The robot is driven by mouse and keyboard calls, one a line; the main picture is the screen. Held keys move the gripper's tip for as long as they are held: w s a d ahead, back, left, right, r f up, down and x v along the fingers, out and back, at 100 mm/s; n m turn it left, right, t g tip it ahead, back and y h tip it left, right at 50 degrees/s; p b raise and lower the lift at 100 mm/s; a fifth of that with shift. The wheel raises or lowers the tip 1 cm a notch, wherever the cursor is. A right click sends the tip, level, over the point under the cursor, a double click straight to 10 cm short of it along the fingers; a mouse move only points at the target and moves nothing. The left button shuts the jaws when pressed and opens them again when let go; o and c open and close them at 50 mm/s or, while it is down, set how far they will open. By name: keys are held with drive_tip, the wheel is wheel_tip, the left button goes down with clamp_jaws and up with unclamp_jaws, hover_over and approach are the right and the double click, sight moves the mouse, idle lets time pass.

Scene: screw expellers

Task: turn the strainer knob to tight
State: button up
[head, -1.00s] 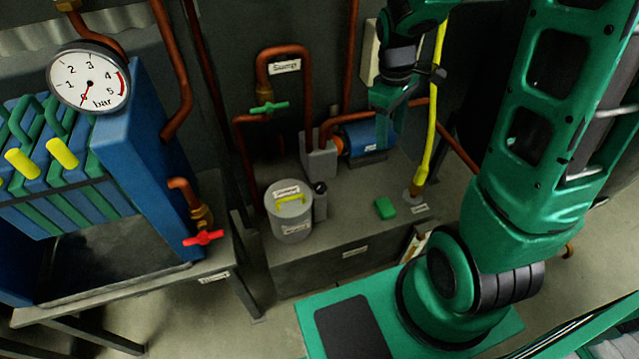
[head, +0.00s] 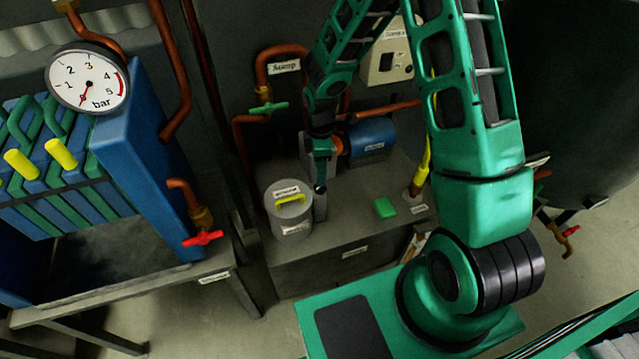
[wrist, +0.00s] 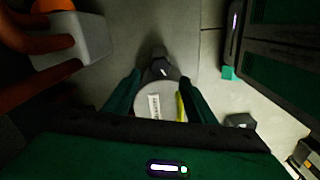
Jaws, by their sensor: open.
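The strainer (head: 287,215) is a grey canister with a yellow handle on its lid, standing on the grey bench. In the head view a slim grey post (head: 320,208) stands close at its right, and my gripper (head: 320,183) points down over the post's top. In the wrist view the dark knob (wrist: 160,68) shows between my open fingertips (wrist: 160,75). The labelled strainer lid (wrist: 155,106) and its yellow handle (wrist: 181,106) lie behind it, nearer my palm in the picture. I cannot tell whether the fingers touch the knob.
A blue pump (head: 371,138) and copper pipes (head: 280,52) stand behind my gripper. A green block (head: 385,208) lies on the bench (head: 350,235) to the right. A pressure gauge (head: 88,79) and a red valve (head: 203,238) are at the left.

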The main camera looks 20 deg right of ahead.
sight(320, 189)
drive_tip(key=shift+f, duration=3.6)
drive_tip(key=c, duration=1)
